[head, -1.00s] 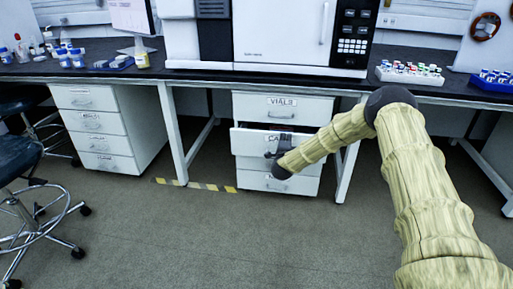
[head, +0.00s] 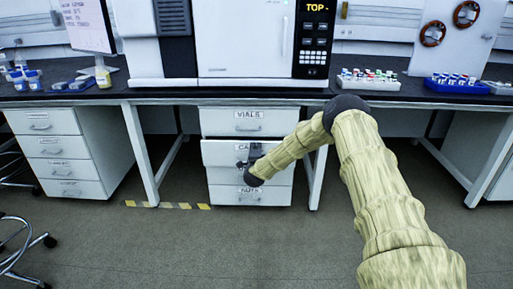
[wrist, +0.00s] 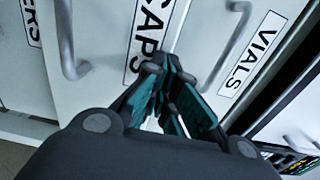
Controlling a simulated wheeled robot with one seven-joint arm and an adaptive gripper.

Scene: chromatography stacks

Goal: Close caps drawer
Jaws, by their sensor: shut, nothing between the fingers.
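The caps drawer (head: 220,155) is in the middle drawer unit, just below the vials drawer (head: 220,122). Its front appears to stand slightly proud of the unit. My gripper (head: 247,162) is shut and empty, in front of the right half of the caps drawer and covering part of its label. In the wrist view the shut fingertips (wrist: 165,72) are at the lower end of the CAPS label (wrist: 148,35), near the drawer's upper edge. The drawer's handle (wrist: 70,45) is to the left, clear of the fingers. Whether the fingertips touch the front I cannot tell.
The vials handle (wrist: 228,45) is right of the fingers in the wrist view. A bench (head: 270,97) with a large instrument (head: 240,45) is above the drawers. Table legs (head: 318,175) flank the unit. The floor (head: 200,250) in front is clear.

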